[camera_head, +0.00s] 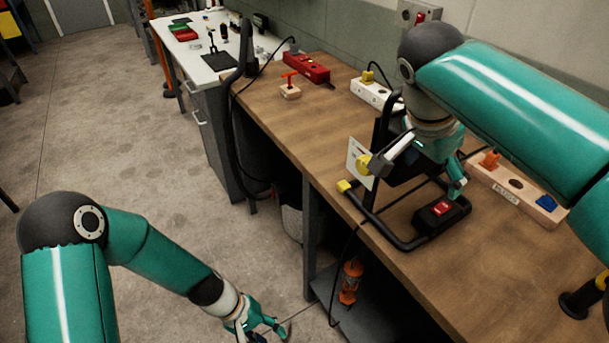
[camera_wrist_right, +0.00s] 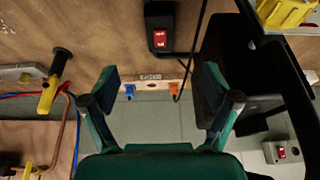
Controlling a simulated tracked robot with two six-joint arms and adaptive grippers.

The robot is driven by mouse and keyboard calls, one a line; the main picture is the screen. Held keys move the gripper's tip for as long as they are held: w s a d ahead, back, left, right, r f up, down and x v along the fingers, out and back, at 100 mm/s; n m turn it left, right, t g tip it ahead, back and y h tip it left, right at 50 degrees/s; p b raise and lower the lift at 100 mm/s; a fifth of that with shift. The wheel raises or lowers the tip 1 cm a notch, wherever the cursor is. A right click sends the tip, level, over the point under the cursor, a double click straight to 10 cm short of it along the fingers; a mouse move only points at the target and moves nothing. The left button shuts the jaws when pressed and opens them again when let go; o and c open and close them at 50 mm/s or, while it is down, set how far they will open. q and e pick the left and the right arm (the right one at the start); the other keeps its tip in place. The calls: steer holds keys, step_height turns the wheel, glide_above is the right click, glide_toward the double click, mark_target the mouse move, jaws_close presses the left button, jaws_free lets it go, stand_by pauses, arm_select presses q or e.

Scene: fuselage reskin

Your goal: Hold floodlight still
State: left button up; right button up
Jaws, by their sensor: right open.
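The floodlight stands on the wooden bench in the head view, with a black tubular stand (camera_head: 385,233), a pale front panel (camera_head: 358,158) and yellow knobs. The arm hides part of the lamp. In the right wrist view, my right gripper (camera_wrist_right: 160,88) has nothing between its fingers, and the floodlight's dark body (camera_wrist_right: 240,72) is beside and behind the right finger. Contact cannot be told. My left gripper (camera_head: 262,325) hangs low over the floor, away from the bench.
A black box with a red switch (camera_head: 441,214) sits at the stand's foot. A wooden block with coloured plugs (camera_head: 515,190) lies to the right. A white power strip (camera_head: 376,93) and a red case (camera_head: 306,68) are farther back. A black cable hangs off the bench edge.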

mark_target(431, 215)
arm_select(q)
steer(key=w+d+r+t+h, duration=0.2)
steer(key=w+r+h, duration=0.2)
steer(key=r, duration=0.8)
steer(key=w+d+r+t+h, duration=0.1)
steer(key=w+r+h, duration=0.3)
steer(key=r, duration=0.7)
steer(key=w+d+r+t+h, duration=0.2)
steer(key=w+r, duration=0.6)
steer(key=r, duration=0.4)
steer(key=shift+d+r+t+h, duration=0.3)
steer(key=shift+d+h, duration=0.45)
steer(key=shift+h, duration=0.15)
arm_select(e)
steer(key=x, duration=1.7)
